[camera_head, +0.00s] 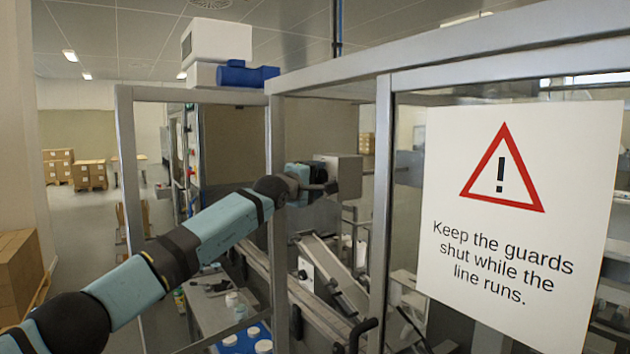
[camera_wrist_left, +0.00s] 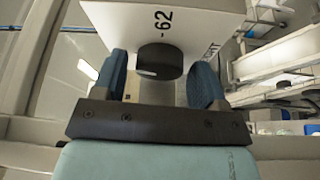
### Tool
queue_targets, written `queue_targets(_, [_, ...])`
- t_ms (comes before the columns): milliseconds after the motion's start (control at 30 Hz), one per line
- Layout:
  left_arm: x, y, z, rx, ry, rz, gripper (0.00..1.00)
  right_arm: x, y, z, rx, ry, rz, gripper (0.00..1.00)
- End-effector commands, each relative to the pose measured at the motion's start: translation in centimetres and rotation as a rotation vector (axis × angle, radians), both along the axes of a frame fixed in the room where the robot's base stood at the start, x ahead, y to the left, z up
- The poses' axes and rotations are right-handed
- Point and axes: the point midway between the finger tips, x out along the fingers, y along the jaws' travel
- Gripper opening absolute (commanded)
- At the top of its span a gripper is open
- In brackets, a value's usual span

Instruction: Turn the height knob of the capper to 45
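The capper's head, a grey box (camera_head: 345,172), is behind the guard frame in the head view. In the left wrist view its pale face (camera_wrist_left: 215,22) carries a dark round knob (camera_wrist_left: 160,58) with a small white mark. My left gripper (camera_head: 325,187) reaches in through the guard opening to the box. In the left wrist view my left gripper (camera_wrist_left: 160,82) has its blue fingers apart, one on each side of the knob, with a gap showing on both sides. My right gripper is not in view.
Metal guard posts (camera_head: 278,220) stand close around my left arm. A guard panel with a warning sign (camera_head: 520,215) fills the right. A sloping conveyor (camera_head: 335,275) lies below the box. White-capped tubs (camera_head: 262,346) sit in a blue crate at the bottom.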

Motion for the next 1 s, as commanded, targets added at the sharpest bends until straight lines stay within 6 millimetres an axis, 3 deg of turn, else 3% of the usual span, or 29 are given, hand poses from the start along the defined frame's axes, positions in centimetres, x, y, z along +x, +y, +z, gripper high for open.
queue_targets(467, [-0.8, 0.6, -0.4, 0.000, -0.001, -0.001, 0.74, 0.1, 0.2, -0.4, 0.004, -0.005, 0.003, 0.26])
queue_targets(1000, [-9.8, 6.1, -0.9, 0.001, -0.002, 0.000, 0.74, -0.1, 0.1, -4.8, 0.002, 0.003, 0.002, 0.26])
